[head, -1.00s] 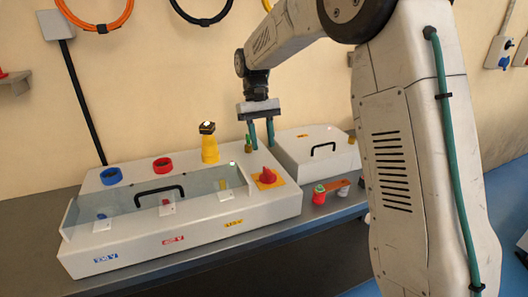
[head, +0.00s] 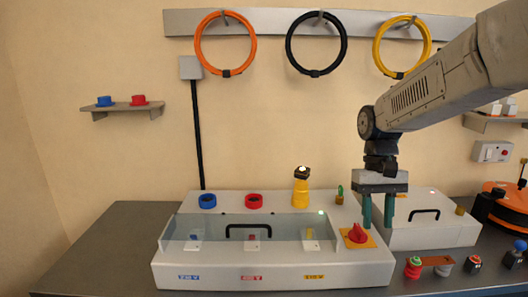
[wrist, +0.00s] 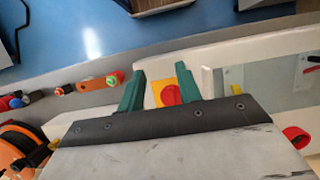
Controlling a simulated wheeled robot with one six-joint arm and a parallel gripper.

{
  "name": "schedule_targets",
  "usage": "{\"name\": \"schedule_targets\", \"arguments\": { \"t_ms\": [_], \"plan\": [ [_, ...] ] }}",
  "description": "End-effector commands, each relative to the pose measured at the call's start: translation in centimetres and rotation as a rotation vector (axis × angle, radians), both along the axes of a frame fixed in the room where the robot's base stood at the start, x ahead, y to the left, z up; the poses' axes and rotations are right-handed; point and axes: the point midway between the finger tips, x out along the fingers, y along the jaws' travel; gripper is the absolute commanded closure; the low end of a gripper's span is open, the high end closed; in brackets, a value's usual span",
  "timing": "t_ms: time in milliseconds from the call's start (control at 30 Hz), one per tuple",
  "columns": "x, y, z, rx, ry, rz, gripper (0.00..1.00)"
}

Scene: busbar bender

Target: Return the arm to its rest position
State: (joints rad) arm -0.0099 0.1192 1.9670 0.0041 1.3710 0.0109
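My gripper (head: 377,211) hangs pointing down above the right end of the white busbar bender box (head: 300,270), by the red knob (head: 357,233) on its yellow plate. Its two green fingers are apart with nothing between them. In the wrist view the open fingers (wrist: 158,90) show, with the red knob (wrist: 171,95) seen beyond them. My arm reaches in from the upper right and is bent down at the wrist.
A clear cover with a black handle (head: 248,230) fronts the box. A yellow post (head: 301,190) stands behind. A smaller white box (head: 435,232) is at right, with small coloured parts (head: 413,267) before it. Cable rings (head: 316,44) hang on the wall. The table's left end is clear.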

Motion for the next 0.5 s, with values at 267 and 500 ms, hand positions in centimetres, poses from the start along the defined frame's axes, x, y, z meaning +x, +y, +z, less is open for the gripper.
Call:
{"name": "schedule_targets", "arguments": {
  "t_ms": [267,500],
  "plan": [
    [-11.0,-0.3,2.2,-0.001,-0.141,0.003,0.65],
    [-19.1,-0.5,1.9,-0.002,-0.269,0.005,0.65]
  ]
}}
